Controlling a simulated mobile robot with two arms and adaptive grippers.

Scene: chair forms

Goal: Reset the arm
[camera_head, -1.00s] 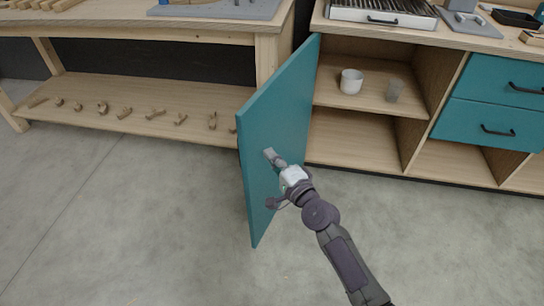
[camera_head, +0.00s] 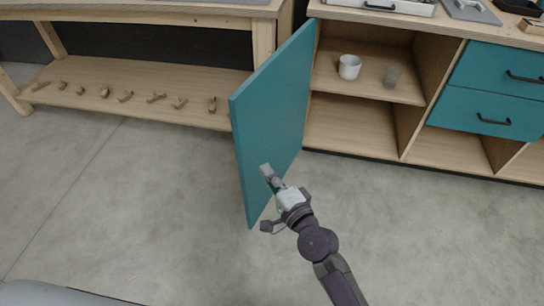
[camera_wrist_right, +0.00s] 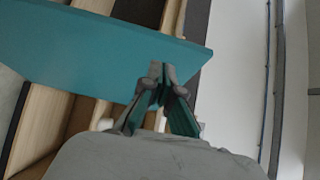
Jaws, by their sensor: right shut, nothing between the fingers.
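My right gripper (camera_head: 266,171) is in front of the inner face of the open teal cabinet door (camera_head: 268,110), near its lower part. I cannot tell whether it touches the door. In the right wrist view the gripper's fingers (camera_wrist_right: 162,75) are shut together with nothing between them, and the teal door (camera_wrist_right: 90,45) lies beyond them. My left gripper is not in view.
Teal drawers (camera_head: 485,112) are to the right. A wooden bench (camera_head: 180,79) at left has several wooden pieces on its lower shelf. The floor in front is clear.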

